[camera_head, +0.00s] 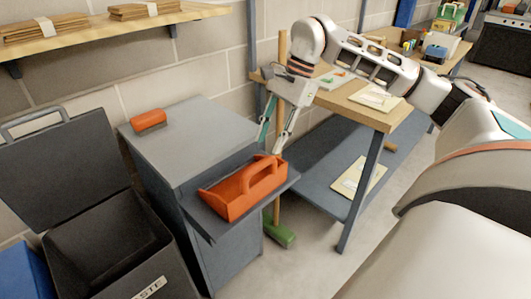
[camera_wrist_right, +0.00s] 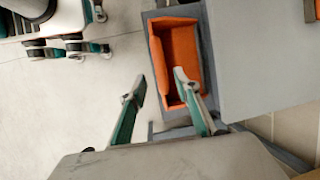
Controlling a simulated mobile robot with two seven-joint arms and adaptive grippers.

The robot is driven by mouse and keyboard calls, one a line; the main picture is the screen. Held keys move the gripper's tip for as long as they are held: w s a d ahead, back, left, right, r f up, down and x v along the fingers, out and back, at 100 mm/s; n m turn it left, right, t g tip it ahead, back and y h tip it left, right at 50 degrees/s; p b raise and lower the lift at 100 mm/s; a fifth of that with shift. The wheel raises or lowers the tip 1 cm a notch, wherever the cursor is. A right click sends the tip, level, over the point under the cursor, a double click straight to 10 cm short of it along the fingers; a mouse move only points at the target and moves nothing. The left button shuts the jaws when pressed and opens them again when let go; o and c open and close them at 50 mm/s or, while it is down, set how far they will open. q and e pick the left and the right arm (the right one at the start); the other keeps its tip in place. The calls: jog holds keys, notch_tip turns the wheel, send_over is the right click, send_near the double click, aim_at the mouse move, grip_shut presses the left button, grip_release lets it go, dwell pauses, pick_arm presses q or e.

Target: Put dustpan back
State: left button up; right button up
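An orange open tray with a raised handle (camera_head: 245,187) sits on the low front ledge of a grey cabinet. I cannot tell whether it is the dustpan or a tool caddy. It also shows in the right wrist view (camera_wrist_right: 176,45). My right gripper (camera_head: 270,148) is open and empty, pointing down just above and behind the tray. In the right wrist view, one finger of the right gripper (camera_wrist_right: 159,76) overlaps the tray and the other is left of it. A smaller orange object (camera_head: 148,120) lies on the cabinet top. My left gripper does not show.
The grey cabinet (camera_head: 190,135) stands beside an open dark waste bin (camera_head: 105,230). A green-headed broom (camera_head: 279,235) stands between the cabinet and a wooden-topped workbench (camera_head: 388,117). A wall shelf (camera_head: 90,35) holds brown packets. The floor in front of the bench is clear.

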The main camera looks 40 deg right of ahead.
jog(key=v, duration=0.3)
jog(key=shift+d+r, duration=0.1)
jog(key=shift+r, duration=0.1)
dwell(0.3)
jog(key=shift+s, duration=0.1)
